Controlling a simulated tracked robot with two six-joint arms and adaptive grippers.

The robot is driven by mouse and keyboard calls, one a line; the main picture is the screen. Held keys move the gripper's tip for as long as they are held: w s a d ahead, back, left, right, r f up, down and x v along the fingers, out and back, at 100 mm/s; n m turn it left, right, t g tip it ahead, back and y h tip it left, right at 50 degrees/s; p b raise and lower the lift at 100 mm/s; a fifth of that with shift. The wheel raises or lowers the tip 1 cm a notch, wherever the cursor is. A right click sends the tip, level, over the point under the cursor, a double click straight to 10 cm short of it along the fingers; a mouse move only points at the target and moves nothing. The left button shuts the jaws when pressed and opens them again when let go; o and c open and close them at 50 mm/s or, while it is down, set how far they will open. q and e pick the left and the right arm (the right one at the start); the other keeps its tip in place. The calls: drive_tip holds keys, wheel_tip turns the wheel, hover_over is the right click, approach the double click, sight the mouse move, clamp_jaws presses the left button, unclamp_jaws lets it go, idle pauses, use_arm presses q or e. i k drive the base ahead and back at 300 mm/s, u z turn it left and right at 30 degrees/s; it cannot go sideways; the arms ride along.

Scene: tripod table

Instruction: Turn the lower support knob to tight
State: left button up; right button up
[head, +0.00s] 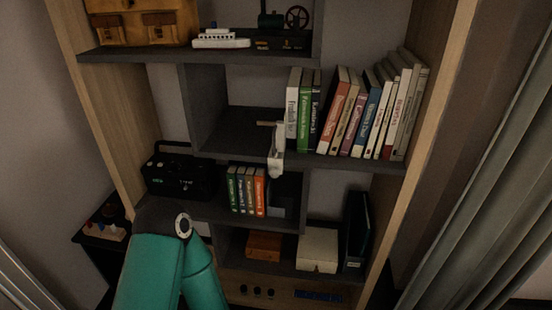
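I cannot make out a support knob or a tripod table in the head view. A teal arm link with a round black-and-white joint, which looks like mine, comes up from the bottom left in front of the shelves. The link hides part of the lower left shelves.
A bookcase (100,125) fills the view, with books (335,110), a black radio (180,175) and boxes (317,248). A small white upright item (277,155) is at the middle shelf edge. A dark stand (92,237) is at left, a curtain (490,170) at right.

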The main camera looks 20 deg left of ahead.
sight(274, 174)
drive_tip(key=u, duration=0.05)
drive_tip(key=k, duration=0.5)
drive_tip(key=u, duration=0.95)
drive_tip(key=i, duration=0.7)
drive_tip(key=z, duration=0.05)
